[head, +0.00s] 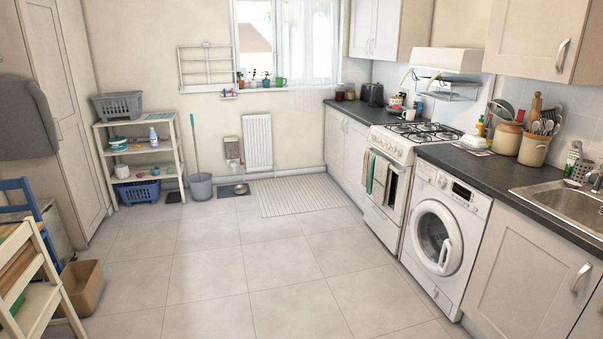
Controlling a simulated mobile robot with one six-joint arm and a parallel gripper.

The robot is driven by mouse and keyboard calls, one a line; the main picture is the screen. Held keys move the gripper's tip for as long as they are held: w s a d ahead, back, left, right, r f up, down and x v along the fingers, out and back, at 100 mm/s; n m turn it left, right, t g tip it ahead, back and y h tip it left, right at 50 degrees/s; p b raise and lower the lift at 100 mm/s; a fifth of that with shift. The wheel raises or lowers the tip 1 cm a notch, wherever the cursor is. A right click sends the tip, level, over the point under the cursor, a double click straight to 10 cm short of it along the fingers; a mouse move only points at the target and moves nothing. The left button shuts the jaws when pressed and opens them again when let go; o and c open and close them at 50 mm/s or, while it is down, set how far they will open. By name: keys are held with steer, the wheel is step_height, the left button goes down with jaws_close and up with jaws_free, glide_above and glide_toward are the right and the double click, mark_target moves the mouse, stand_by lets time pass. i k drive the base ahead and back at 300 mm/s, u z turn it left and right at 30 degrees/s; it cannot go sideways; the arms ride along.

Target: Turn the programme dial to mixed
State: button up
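The white washing machine (445,235) stands under the dark counter at the right, between the cooker and the base cupboards. Its round door is closed, with a dark glass window. The programme dial (442,181) shows as a small round knob on the top control panel, left of a dark display (462,191). The dial is too small here to read its pointer or the programme labels. My gripper and arm do not show in this view.
A white cooker (397,165) with towels on its front rail stands left of the washer. The tiled floor in front of both is clear. A brown cardboard box (82,287), a blue chair and a wooden shelf unit stand at the left edge. A striped mat (300,195) lies further back.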

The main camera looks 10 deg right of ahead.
mark_target(441, 182)
steer(key=z, duration=0.05)
steer(key=i, duration=3.45)
steer(key=u, duration=0.15)
